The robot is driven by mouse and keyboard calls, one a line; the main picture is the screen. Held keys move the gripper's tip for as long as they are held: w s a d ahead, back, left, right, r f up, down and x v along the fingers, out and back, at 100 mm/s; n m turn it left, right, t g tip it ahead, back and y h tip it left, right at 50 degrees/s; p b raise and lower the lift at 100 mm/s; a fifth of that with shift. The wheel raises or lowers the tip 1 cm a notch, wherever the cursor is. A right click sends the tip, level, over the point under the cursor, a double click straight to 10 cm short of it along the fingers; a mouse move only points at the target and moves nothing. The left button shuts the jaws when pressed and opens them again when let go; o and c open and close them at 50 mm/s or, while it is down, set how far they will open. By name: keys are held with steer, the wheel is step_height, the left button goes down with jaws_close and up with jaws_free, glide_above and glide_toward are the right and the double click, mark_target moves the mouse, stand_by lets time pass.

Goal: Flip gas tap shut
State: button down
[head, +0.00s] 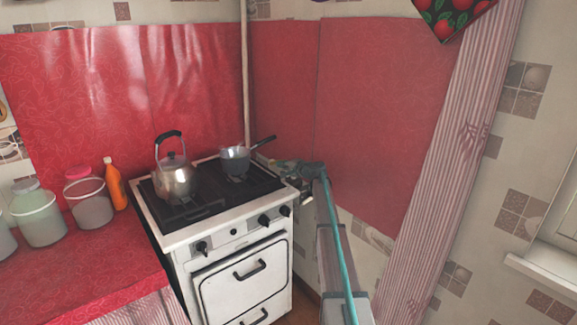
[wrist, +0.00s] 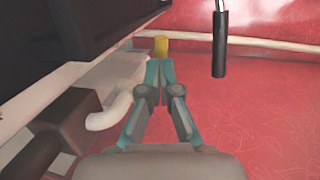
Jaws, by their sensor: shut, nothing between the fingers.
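A small yellow piece (wrist: 161,47), which looks like the gas tap's handle, shows just past my fingertips in the wrist view. My gripper (wrist: 160,64) is shut and empty, its two teal fingers together at the tips. The fingertips line up with the yellow piece and hide its near end; I cannot tell whether they touch it. In the head view my gripper (head: 277,163) is at the stove's back right corner, beside the red wall panel. The tap cannot be made out clearly there.
The white stove (head: 245,284) stands left of my arm, with a kettle (head: 175,182) and a saucepan (head: 235,160) on top. The saucepan's dark handle (wrist: 220,45) hangs right of my fingers in the wrist view. A white bent pipe (wrist: 118,108) is close on the left.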

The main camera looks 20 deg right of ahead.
steer(key=shift+w+a+f, duration=0.15)
steer(key=shift+w+a, duration=0.1)
steer(key=shift+w, duration=0.4)
steer(key=shift+w+a+b, duration=0.3)
steer(key=shift+w+b, duration=0.35)
steer(key=shift+b, duration=0.05)
steer(key=shift+s, duration=0.1)
